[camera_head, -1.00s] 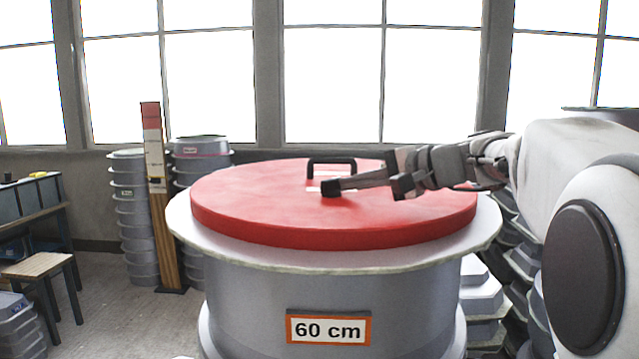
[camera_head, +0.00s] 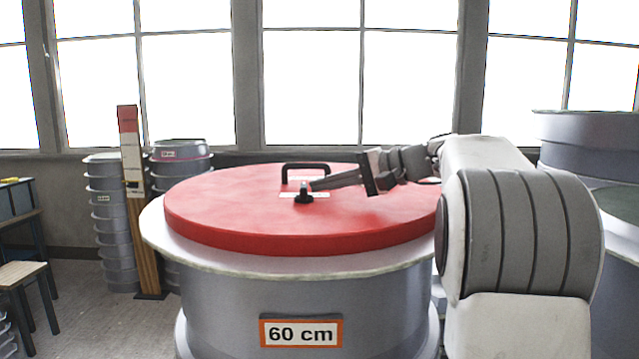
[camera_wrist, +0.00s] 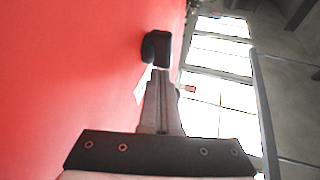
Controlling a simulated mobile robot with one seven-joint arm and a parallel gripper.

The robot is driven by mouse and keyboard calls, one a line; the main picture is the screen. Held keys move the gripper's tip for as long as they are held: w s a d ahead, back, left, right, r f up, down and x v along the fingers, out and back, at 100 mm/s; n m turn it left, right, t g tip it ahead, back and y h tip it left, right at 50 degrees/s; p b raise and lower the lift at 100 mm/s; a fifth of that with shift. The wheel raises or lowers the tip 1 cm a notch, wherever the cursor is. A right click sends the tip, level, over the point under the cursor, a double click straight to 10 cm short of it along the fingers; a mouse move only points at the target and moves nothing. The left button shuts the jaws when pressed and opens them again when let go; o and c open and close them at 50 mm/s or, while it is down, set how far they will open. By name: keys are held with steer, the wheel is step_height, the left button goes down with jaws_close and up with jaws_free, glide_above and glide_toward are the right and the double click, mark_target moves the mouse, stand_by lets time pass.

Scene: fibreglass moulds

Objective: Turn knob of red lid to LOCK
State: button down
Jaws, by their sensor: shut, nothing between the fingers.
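The red lid (camera_head: 380,210) lies flat on a round grey mould (camera_head: 240,300) labelled 60 cm. The small black knob (camera_head: 304,194) stands on the lid over a white label strip (camera_head: 285,195), whose lettering is too small to read. My gripper (camera_head: 312,186) reaches in from the right, low over the lid, its shut fingertips right beside the knob; I cannot tell whether they touch. In the wrist view, the shut fingers (camera_wrist: 160,75) point at a black part (camera_wrist: 157,47), apparently the knob, on the red lid surface (camera_wrist: 70,80).
A black bar handle (camera_head: 305,167) stands on the lid just behind the knob. A red-topped post (camera_head: 130,160) and stacked grey moulds (camera_head: 110,225) stand at the left, with a wooden stool (camera_head: 20,275). Larger moulds (camera_head: 590,130) stand at the right. Windows line the back.

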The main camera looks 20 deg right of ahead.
steer(key=shift+w+f, duration=0.1)
steer(key=shift+w, duration=0.35)
steer(key=shift+w+a, duration=0.1)
steer(key=shift+w, duration=0.2)
steer(key=shift+s+a, duration=0.1)
steer(key=shift+a, duration=0.05)
stand_by(1.0)
steer(key=shift+s+a+b, duration=0.3)
steer(key=shift+a+b, duration=0.15)
steer(key=shift+b, duration=0.1)
steer(key=shift+f, duration=0.1)
